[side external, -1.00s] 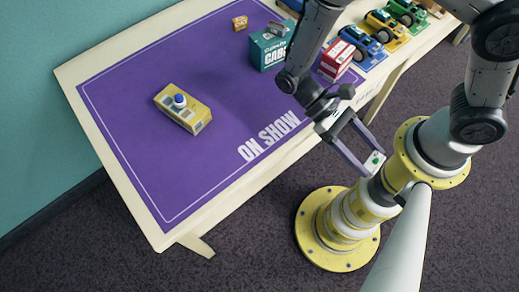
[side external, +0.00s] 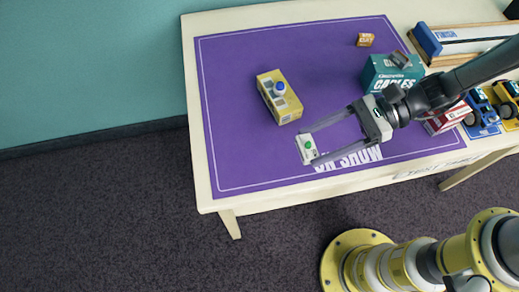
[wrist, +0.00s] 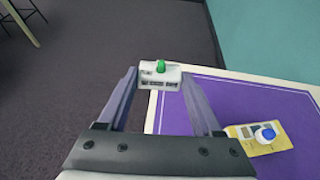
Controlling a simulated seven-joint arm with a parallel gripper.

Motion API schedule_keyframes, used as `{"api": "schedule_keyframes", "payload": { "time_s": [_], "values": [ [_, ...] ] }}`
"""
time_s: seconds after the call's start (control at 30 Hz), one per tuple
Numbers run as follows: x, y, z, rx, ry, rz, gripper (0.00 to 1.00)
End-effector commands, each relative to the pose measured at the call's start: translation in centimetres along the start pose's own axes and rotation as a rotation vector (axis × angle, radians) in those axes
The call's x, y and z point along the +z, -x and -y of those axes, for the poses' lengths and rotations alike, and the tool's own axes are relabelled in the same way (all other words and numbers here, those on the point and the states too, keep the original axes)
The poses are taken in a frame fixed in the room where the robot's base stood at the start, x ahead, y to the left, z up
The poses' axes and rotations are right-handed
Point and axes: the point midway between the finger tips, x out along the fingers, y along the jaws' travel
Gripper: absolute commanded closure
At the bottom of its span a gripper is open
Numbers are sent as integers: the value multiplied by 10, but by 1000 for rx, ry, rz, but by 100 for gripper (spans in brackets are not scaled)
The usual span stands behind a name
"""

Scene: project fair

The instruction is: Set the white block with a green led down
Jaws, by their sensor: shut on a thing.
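The white block with a green led (side external: 308,147) is between the fingertips of my gripper (side external: 309,146), which is shut on it. In the side view the block shows over the near left part of the purple mat (side external: 235,120); its height above the mat is hard to tell. In the wrist view the block (wrist: 160,74) sits between the finger ends with its green led upward, seen against the dark floor past the table edge.
Toy cars (side external: 481,113) are at the far right. The mat's left front is clear.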

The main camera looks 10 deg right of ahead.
Motion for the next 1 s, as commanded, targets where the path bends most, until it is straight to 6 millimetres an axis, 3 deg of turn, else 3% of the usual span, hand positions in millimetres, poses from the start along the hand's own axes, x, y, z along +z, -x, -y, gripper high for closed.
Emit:
{"api": "schedule_keyframes", "payload": {
  "time_s": [0.1,0.33,0.53,0.93,1.0],
  "values": [
    [6,3,18,-81,-31,1,89],
    [-32,-13,16,-70,-34,-1,89],
    [-43,-25,23,-70,-28,1,89],
    [-56,-96,82,-67,-26,1,89],
    [-66,-106,88,-67,-29,-1,89]
  ]
}}
